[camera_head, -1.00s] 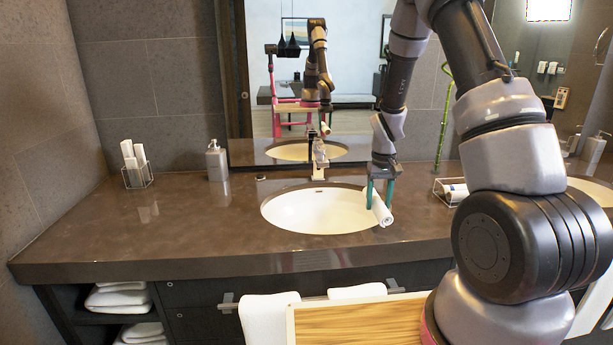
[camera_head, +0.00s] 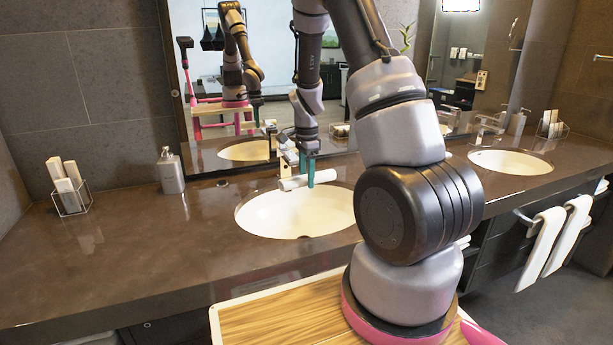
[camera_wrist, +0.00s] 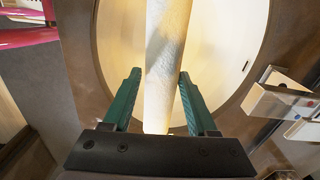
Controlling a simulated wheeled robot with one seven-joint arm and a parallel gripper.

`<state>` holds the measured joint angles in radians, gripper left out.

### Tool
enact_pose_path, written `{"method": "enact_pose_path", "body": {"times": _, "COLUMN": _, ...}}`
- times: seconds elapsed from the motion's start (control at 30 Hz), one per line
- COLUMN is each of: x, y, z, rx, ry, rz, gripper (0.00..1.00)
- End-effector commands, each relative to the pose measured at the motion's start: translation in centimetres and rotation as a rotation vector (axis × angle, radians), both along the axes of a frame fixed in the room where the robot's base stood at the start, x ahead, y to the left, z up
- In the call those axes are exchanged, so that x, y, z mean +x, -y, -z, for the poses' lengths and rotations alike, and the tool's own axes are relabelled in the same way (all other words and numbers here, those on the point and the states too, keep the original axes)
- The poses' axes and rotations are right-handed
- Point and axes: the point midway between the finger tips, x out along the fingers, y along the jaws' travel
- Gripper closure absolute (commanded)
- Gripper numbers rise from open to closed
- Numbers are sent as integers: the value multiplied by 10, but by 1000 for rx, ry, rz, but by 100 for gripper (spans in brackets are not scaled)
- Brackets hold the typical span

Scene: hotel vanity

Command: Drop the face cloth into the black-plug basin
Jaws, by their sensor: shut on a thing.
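The face cloth (camera_head: 291,184) is a white roll. My gripper (camera_head: 308,178) is shut on it, with a teal finger on each side. In the head view the roll lies level over the back part of the near-left basin (camera_head: 262,222), close to the tap. In the wrist view the cloth (camera_wrist: 166,45) runs between the fingers (camera_wrist: 159,76), with the white bowl (camera_wrist: 225,50) behind it. A second white basin (camera_head: 510,162) is farther right.
A tap (camera_head: 287,160) stands behind the left basin, close to my gripper. A soap bottle (camera_head: 171,172) and a holder with white rolls (camera_head: 70,192) stand on the counter at left. Towels (camera_head: 556,240) hang at the front right. The brown counter (camera_head: 130,240) is clear at left.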

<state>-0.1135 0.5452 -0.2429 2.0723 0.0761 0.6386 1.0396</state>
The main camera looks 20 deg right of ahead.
Motion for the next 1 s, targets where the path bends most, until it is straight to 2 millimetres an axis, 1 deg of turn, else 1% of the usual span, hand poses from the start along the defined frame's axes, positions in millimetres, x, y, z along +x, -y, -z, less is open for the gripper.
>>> {"method": "enact_pose_path", "body": {"times": 0.13, "x": 0, "y": 2, "z": 2, "rx": 1, "ry": 0, "rz": 71, "gripper": 94}}
{"method": "enact_pose_path", "body": {"times": 0.27, "x": 0, "y": 2, "z": 13, "rx": 0, "ry": -3, "rz": 74, "gripper": 94}}
{"method": "enact_pose_path", "body": {"times": 1.0, "x": -1, "y": 2, "z": 122, "rx": 1, "ry": -3, "rz": 72, "gripper": 94}}
